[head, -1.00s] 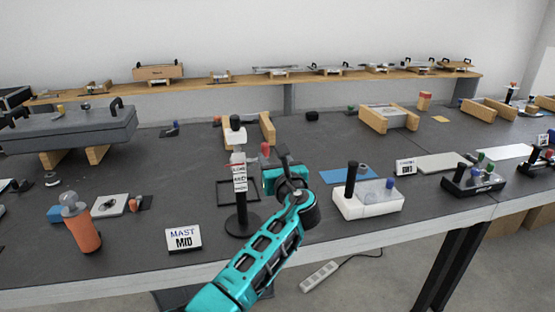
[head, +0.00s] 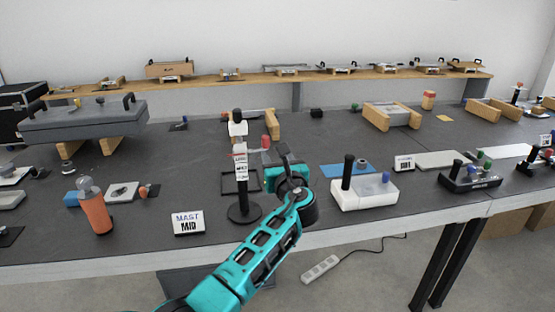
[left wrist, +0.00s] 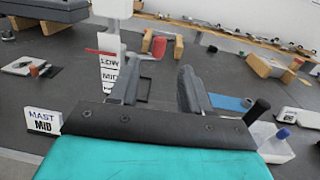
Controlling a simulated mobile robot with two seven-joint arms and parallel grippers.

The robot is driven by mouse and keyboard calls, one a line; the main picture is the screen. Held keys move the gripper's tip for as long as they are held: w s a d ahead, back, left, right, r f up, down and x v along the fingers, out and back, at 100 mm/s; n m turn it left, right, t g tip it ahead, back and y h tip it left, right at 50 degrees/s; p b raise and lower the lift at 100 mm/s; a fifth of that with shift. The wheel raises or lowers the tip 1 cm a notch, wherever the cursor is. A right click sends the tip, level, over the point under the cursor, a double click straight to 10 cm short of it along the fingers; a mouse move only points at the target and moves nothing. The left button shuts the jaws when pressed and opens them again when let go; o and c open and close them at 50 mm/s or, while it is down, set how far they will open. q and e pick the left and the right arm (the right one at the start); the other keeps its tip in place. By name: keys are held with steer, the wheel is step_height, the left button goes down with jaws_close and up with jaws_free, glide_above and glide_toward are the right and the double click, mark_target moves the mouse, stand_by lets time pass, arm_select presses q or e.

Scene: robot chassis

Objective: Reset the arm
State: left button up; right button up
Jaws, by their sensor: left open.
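My left arm is teal and reaches up from the bottom of the head view over the front of the table. Its gripper (head: 280,158) is beside the right of a white mast on a black round base (head: 243,213). In the left wrist view the two grey fingers (left wrist: 158,90) stand apart with nothing between them. The mast (left wrist: 109,62), with LOW and MID labels and a red pointer, shows just beyond and left of the fingers. I cannot tell whether the gripper touches anything. My right gripper is in neither view.
A MAST MID card (head: 188,223) and an orange bottle (head: 96,212) stand to the left. A white box with a black lever (head: 364,194) stands close right of the gripper. A dark control box (head: 468,180) is further right. A wooden shelf (head: 205,83) runs along the back.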

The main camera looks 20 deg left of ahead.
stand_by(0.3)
arm_select(q)
steer(key=s+d+f+n+g+h, duration=0.1)
steer(key=s+d+f+n+h, duration=0.15)
steer(key=s+f+n, duration=0.4)
steer(key=s+d+f+n+g+h, duration=0.1)
steer(key=s+f+h, duration=0.25)
steer(key=f, duration=0.55)
steer(key=s+d+f+n+h, duration=0.1)
steer(key=s+f+n+h, duration=0.1)
steer(key=s+f+n, duration=0.35)
steer(key=s+d+f+n+h, duration=0.2)
steer(key=s+n, duration=0.4)
steer(key=s, duration=0.3)
steer(key=s+d+f+n+g+h, duration=0.1)
steer(key=s+d+f+n+h, duration=0.1)
steer(key=s+n, duration=0.5)
steer(key=s+h, duration=0.1)
steer(key=s, duration=0.2)
steer(key=shift+s+f, duration=0.3)
